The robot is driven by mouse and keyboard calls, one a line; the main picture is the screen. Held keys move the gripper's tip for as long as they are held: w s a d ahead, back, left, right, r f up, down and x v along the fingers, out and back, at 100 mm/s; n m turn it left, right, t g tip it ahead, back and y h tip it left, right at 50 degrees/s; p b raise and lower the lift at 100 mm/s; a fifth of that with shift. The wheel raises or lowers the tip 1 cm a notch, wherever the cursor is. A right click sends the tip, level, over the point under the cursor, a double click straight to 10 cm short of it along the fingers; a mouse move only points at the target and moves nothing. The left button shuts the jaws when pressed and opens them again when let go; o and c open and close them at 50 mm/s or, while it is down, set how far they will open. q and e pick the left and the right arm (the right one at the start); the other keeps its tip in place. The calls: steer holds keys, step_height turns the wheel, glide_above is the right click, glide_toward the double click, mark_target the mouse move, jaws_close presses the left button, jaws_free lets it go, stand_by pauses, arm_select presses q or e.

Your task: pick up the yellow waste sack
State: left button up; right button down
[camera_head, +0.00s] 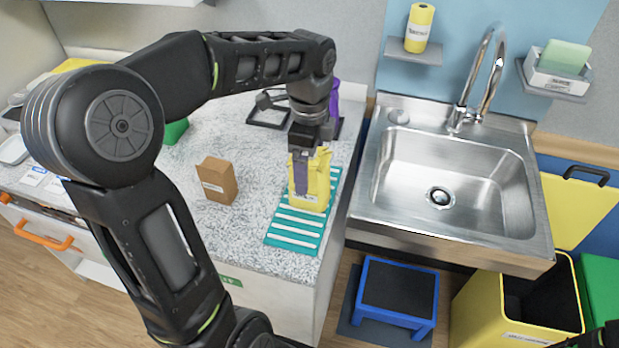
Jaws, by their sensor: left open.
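The yellow waste sack (316,190) stands upright on a teal and white striped mat (285,238) near the counter's right edge. It has a small label low on its front. My left gripper (303,185) comes down over the sack from above. One purple finger shows in front of the sack's left part; the other finger is hidden. The jaws are open, and I cannot tell whether a finger touches the sack. My right gripper is not in view; only a dark bit of arm shows at the bottom right corner.
A brown box (217,181) stands left of the mat. A black stand with a purple item (334,98) is behind the gripper. The steel sink (452,185) lies to the right. A blue step stool (397,297) and an open yellow bin (482,312) stand on the floor.

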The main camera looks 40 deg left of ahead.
arm_select(q)
steer(key=shift+f, duration=0.85)
steer(key=c, duration=1.8)
